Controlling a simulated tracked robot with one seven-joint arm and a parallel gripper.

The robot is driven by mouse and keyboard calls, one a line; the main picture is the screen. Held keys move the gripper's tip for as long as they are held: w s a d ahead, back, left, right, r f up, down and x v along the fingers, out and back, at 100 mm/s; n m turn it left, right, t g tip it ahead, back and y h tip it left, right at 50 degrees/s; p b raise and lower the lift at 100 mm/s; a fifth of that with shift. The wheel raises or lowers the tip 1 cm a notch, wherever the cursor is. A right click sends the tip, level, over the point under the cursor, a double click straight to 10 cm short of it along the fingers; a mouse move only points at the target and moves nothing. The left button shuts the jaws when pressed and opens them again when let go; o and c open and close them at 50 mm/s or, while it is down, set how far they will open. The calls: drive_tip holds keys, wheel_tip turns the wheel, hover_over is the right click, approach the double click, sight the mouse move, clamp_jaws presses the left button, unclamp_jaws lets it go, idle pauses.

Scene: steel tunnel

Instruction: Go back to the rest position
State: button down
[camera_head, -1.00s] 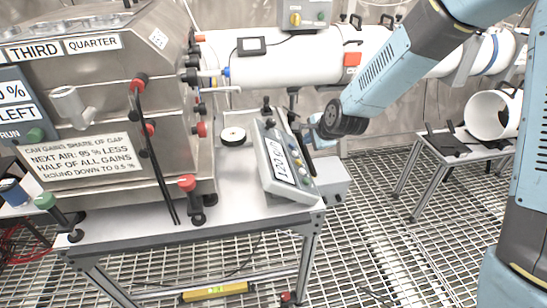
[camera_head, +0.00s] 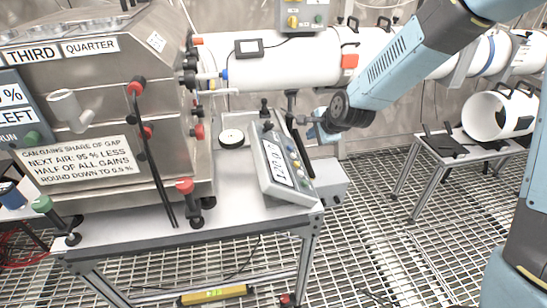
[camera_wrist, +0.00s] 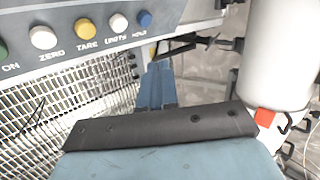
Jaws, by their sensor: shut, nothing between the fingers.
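My gripper (camera_wrist: 157,85) shows in the wrist view with its blue fingers together and nothing between them. In the head view my gripper (camera_head: 318,125) is partly hidden by my wrist, above the right edge of the bench. It is close to the right side of the grey scale console (camera_head: 282,165), with a dark bar beside it. In the wrist view the console (camera_wrist: 75,18) fills the upper left, with its ON, ZERO and TARE buttons. I cannot tell whether the gripper touches anything there.
A steel cabinet (camera_head: 90,95) with valves and signs stands on the bench (camera_head: 110,228) at left. A white pipe (camera_head: 290,65) runs along the back wall. A small table (camera_head: 460,155) with a white pipe piece (camera_head: 490,115) stands at right.

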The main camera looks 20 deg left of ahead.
drive_tip(key=s+d+r+n+h, duration=0.2)
drive_tip(key=s+d+r+n, duration=0.1)
drive_tip(key=d+r, duration=0.65)
drive_tip(key=s+d+r+n+h, duration=0.2)
drive_tip(key=s+d+r+n, duration=0.3)
drive_tip(key=d, duration=0.7)
drive_tip(key=s+d+r+n+h, duration=0.1)
drive_tip(key=s+d+r, duration=0.3)
drive_tip(key=s+d, duration=0.3)
drive_tip(key=s+d+r+n+h, duration=0.1)
drive_tip(key=s+d+r, duration=0.2)
drive_tip(key=s+d, duration=0.4)
drive_tip(key=s, duration=0.3)
drive_tip(key=shift+s+d+r, duration=0.35)
drive_tip(key=shift+s, duration=0.05)
